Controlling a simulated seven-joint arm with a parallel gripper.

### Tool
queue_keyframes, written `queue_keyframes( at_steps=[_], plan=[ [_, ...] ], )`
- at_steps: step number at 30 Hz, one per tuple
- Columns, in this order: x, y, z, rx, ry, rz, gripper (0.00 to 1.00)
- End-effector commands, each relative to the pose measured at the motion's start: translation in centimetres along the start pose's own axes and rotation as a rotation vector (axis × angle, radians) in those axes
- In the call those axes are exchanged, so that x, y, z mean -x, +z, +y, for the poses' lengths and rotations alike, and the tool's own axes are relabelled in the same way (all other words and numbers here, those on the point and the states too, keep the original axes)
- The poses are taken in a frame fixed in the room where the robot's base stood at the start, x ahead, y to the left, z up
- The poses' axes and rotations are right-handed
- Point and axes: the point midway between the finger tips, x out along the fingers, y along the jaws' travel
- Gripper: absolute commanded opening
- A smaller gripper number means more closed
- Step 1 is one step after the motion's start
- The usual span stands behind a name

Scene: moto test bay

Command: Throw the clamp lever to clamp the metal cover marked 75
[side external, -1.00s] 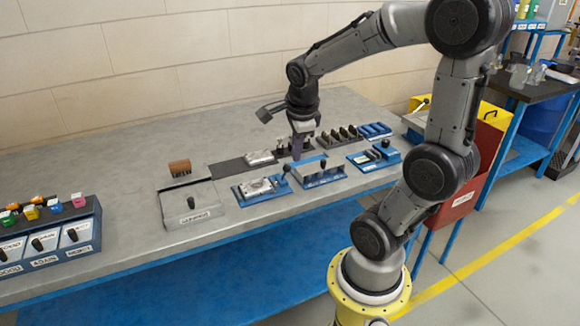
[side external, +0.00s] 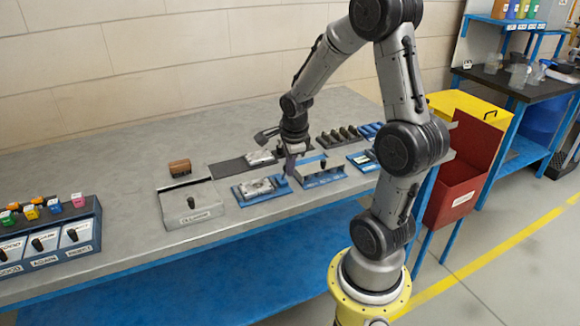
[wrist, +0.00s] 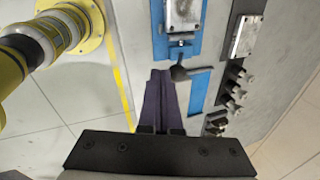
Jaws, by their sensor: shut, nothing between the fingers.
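A metal cover (side external: 258,187) sits in a blue fixture (side external: 240,194) on the bench; the cover also shows at the top of the wrist view (wrist: 183,14). No number on it is readable. In the side view my gripper hides most of the lever. My gripper (side external: 291,172) is shut and empty, pointing down over the right end of the fixture. In the wrist view its fingertips (wrist: 161,74) are close beside the lever knob; I cannot tell whether they touch.
A second metal cover (side external: 261,157) lies on a dark strip behind. A blue stand with a black knob (side external: 323,164) is just right of my gripper. A grey box (side external: 190,205) stands to the left. Several dark parts (side external: 340,136) stand behind right.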

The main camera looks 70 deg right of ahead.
Motion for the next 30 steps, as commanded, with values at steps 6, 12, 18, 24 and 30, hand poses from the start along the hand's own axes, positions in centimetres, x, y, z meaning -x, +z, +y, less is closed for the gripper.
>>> queue_keyframes(
  at_steps=[6,12,18,24,30],
  plan=[
    [0.0,0.0,0.0,0.000,0.000,0.000,0.00],
    [0.1,0.0,-0.3,0.001,0.023,0.003,0.00],
    [0.3,0.1,-0.9,0.004,0.069,0.009,0.00],
    [0.5,0.2,-2.0,0.009,0.153,0.019,0.00],
    [0.6,0.5,-4.0,0.021,0.321,0.040,0.00]
  ],
)
